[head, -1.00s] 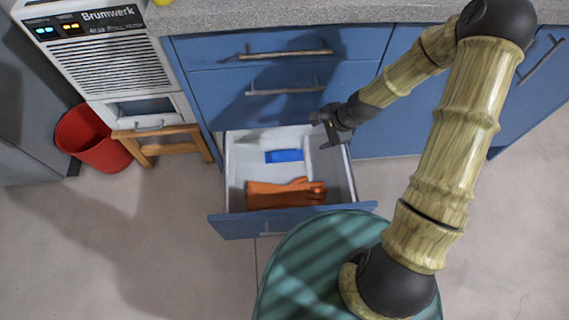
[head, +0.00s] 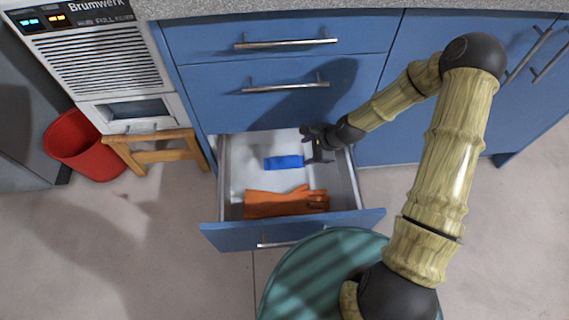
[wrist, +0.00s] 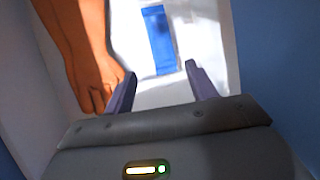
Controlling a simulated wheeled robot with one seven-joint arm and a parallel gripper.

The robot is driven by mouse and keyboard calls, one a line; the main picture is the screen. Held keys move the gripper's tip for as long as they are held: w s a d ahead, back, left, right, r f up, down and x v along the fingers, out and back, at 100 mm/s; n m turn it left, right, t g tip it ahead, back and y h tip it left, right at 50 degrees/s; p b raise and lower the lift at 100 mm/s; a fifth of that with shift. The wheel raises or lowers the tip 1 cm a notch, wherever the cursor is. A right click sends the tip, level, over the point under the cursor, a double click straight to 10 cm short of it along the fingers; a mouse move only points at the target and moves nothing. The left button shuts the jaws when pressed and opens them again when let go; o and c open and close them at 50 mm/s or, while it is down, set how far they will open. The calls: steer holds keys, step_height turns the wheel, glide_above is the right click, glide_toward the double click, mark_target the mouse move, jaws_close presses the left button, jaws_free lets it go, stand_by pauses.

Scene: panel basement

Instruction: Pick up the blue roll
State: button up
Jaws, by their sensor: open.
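The blue roll (head: 284,162) lies on the floor of the open white-lined drawer (head: 237,180), toward its back. In the wrist view the blue roll (wrist: 158,40) is a blue strip ahead of my fingertips, roughly between their lines. My gripper (head: 318,152) is at the right side of the drawer, just right of the roll. In the wrist view my gripper (wrist: 160,80) has its two fingers apart with nothing between them. The gap in height between fingers and roll is hard to tell.
Orange rubber gloves (head: 284,202) lie in the front of the drawer, close to my left finger in the wrist view (wrist: 82,50). Blue drawer fronts (head: 285,85) rise behind. A wooden stool (head: 160,150) and a red bucket (head: 85,145) stand left.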

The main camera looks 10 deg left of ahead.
steer(key=b, duration=0.4)
glide_toward(287, 161)
steer(key=x, duration=0.4)
steer(key=shift+w+a+f, duration=0.15)
steer(key=shift+f, duration=0.25)
steer(key=shift+f, duration=0.1)
steer(key=b+x, duration=0.3)
steer(key=x, duration=0.2)
steer(key=shift+a+f, duration=0.2)
steer(key=shift+f, duration=0.1)
steer(key=c, duration=0.9)
